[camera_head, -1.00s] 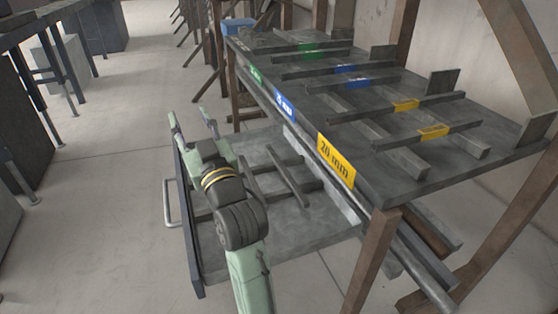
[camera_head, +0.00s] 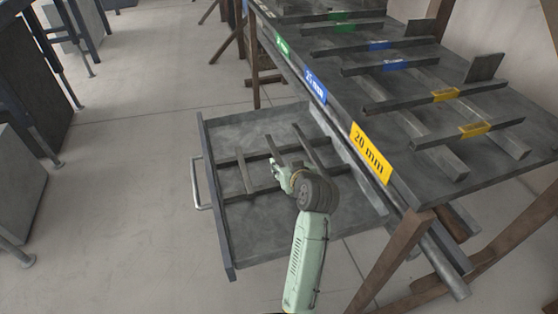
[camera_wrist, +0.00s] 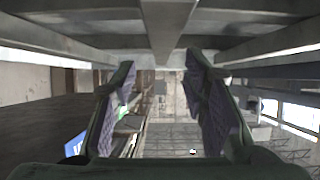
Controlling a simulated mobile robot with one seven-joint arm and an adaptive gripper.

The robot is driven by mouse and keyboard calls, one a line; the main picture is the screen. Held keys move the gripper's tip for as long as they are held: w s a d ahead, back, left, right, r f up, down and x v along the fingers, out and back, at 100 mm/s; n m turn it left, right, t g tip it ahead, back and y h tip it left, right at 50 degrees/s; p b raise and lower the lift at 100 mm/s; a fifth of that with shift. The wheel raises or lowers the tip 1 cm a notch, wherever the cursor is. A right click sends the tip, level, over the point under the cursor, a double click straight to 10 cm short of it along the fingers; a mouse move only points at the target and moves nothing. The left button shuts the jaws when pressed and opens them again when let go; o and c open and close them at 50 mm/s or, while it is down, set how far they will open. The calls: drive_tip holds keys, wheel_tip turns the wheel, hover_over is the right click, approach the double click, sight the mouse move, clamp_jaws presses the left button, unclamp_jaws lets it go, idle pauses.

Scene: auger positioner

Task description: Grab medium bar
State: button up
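Three dark grey metal bars of differing length lie across rails in the open drawer. In the head view, a short bar (camera_head: 244,172) is at left, a bar of apparently medium length (camera_head: 273,148) is in the middle, and the longest bar (camera_head: 309,146) is at right. My gripper (camera_head: 281,173) is at the near end of the middle bar and hides part of it. In the wrist view, my gripper's two purple-padded fingers (camera_wrist: 163,85) are spread apart. A grey bar (camera_wrist: 168,35) runs between and beyond them, with no clear contact on either side.
The drawer (camera_head: 240,240) has raised walls and a handle (camera_head: 196,183) at its left. Crosswise rails (camera_head: 236,198) lie under the bars. A workbench with a yellow 20 mm label (camera_head: 371,153) overhangs the drawer's right side. Open floor (camera_head: 120,200) lies at left.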

sight(279, 159)
drive_tip(key=p+x, duration=0.1)
drive_tip(key=x, duration=0.3)
drive_tip(key=shift+w+a+f, duration=0.15)
drive_tip(key=shift+w+a, duration=0.05)
clamp_jaws()
idle(0.3)
idle(0.5)
